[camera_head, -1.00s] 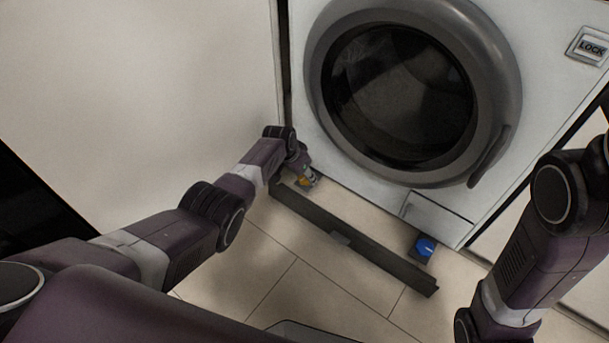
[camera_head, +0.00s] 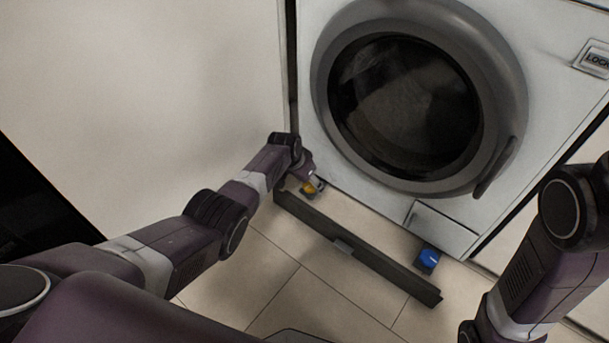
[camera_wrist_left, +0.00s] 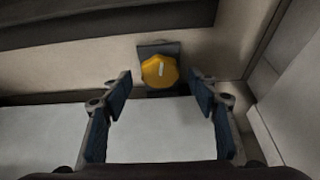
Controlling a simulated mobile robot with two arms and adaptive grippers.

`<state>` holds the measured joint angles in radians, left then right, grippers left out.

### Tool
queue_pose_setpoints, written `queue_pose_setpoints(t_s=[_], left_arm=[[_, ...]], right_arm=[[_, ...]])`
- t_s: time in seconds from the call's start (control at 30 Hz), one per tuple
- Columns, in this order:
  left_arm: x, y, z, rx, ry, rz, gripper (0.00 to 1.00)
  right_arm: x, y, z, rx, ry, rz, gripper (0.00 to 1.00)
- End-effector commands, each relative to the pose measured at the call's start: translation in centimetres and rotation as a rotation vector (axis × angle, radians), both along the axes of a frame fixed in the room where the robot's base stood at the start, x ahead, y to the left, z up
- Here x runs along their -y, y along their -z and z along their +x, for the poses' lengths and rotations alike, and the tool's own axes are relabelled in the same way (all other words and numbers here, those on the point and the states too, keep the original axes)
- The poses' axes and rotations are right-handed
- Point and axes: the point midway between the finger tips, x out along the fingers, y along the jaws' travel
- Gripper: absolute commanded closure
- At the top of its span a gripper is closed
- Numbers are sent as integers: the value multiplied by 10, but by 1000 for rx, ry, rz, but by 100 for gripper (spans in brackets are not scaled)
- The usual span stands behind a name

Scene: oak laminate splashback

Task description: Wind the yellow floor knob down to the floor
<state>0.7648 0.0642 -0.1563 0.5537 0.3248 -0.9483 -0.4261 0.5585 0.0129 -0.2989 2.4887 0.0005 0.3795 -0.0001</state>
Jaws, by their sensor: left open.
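The yellow floor knob (camera_wrist_left: 160,71) has a pale line on its face and sits on a dark square plate at floor level. In the left wrist view it lies beyond and between my left gripper's open fingers (camera_wrist_left: 160,95), apart from both. In the head view the yellow knob (camera_head: 309,188) shows partly beside my left gripper (camera_head: 317,184), at the washing machine's lower left corner. My right arm comes in at the right, but its gripper is out of the picture.
A blue knob (camera_head: 429,259) stands near the washing machine's (camera_head: 424,214) lower right. A long dark bar (camera_head: 361,252) lies on the tiles in front of both knobs. A pale panel (camera_head: 150,90) rises at the left. Tiled floor in front of the bar is clear.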

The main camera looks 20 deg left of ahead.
Motion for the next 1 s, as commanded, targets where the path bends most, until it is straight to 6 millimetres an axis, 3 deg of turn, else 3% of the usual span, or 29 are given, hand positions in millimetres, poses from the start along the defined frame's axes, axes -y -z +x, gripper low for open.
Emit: queue_pose_setpoints(t_s=[0.33,1.0], left_arm=[[-4,-21,-9,3,1,3,46],[-16,-95,-36,3,-1,1,46]], right_arm=[[-1,0,0,2,0,-2,60],[-1,-1,0,2,0,-2,60]])
